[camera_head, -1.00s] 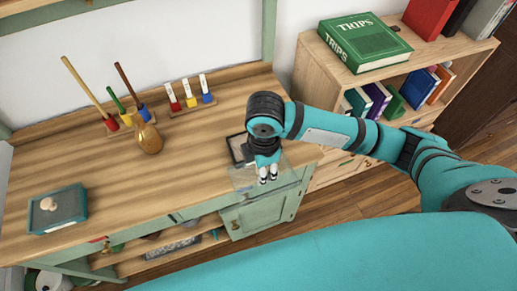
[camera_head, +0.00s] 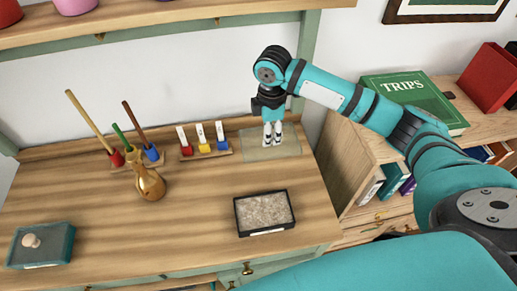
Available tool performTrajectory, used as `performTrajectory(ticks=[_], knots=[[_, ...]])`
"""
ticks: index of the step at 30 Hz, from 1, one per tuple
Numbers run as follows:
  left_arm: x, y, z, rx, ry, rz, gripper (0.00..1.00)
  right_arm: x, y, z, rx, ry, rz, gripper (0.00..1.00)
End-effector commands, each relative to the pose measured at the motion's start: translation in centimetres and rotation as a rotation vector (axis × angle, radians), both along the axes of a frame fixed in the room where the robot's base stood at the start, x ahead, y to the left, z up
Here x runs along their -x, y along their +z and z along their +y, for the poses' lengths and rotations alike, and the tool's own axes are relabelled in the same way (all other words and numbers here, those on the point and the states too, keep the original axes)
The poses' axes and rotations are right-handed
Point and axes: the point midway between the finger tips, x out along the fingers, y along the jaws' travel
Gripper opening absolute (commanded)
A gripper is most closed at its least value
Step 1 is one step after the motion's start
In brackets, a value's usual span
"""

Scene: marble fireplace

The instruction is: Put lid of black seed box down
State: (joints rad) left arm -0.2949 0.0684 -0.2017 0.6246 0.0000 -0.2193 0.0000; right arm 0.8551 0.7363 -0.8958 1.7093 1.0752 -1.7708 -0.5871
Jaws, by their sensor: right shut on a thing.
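The black seed box (camera_head: 237,215) sits open on the right part of the wooden worktop, filled with grey-beige grains. Its clear, see-through lid (camera_head: 286,150) is in my right gripper (camera_head: 272,140), at the back right of the worktop. The right gripper points down, with its fingers shut on the lid's top. I cannot tell whether the lid touches the worktop. My left gripper is not in view.
A rack with white-tipped coloured markers (camera_head: 204,146) stands left of the lid. A gold vase (camera_head: 148,183) and a stand with sticks (camera_head: 116,158) are farther left. A teal box (camera_head: 42,247) sits front left. A shelf (camera_head: 150,22) hangs above; a bookcase (camera_head: 352,165) stands right.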

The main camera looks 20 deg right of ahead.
Motion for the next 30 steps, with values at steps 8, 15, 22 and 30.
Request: performTrajectory(ticks=[8,15,22,30], knots=[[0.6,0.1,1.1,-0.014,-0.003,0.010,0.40,-0.5,-2.4,-0.7,-0.006,-0.016,0.003,0.00],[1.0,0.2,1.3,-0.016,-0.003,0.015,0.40,-0.6,-5.7,-0.7,-0.006,-0.016,-0.001,0.00],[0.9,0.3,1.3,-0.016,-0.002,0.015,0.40,-0.5,-8.1,-0.7,-0.005,-0.015,0.002,0.00],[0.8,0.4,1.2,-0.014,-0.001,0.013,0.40,-0.6,-9.8,-0.7,-0.005,-0.014,-0.003,0.00]])
